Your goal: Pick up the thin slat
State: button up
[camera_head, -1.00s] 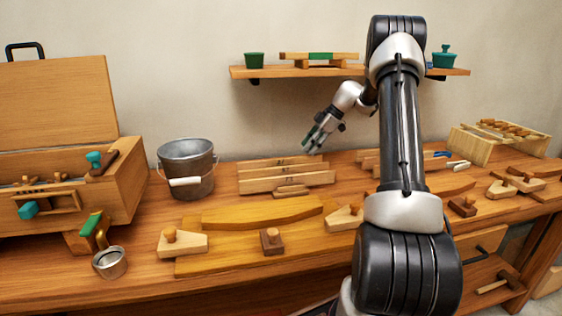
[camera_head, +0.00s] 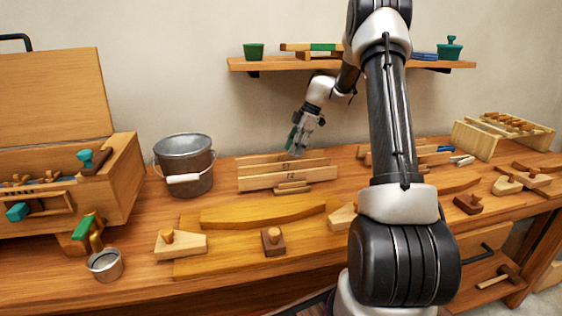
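Several pale wooden slats stand on edge, one behind another, in the middle of the bench. The front slat (camera_head: 262,184) shows most of its face, and a rear slat (camera_head: 258,161) shows above it. I cannot tell for sure which is the thin slat. My gripper (camera_head: 294,153) points down at the rear slats, just over or touching their top edges near the middle. Its fingertips overlap the rear slat in the picture, so the gap between the fingers and any contact are unclear.
A small block (camera_head: 293,189) lies in front of the slats. A metal bucket (camera_head: 184,152) stands to their left. A wall shelf (camera_head: 270,65) hangs above and behind my gripper. A yellow curved board (camera_head: 262,213) lies in front. More strips lie to the right, behind my arm.

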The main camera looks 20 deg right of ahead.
aim_at(282, 157)
jog(key=a, duration=0.4)
jog(key=shift+w+a+f, duration=0.25)
jog(key=shift+w+f, duration=0.1)
jog(key=shift+f, duration=0.2)
jog(key=shift+f, duration=0.25)
grip_shut()
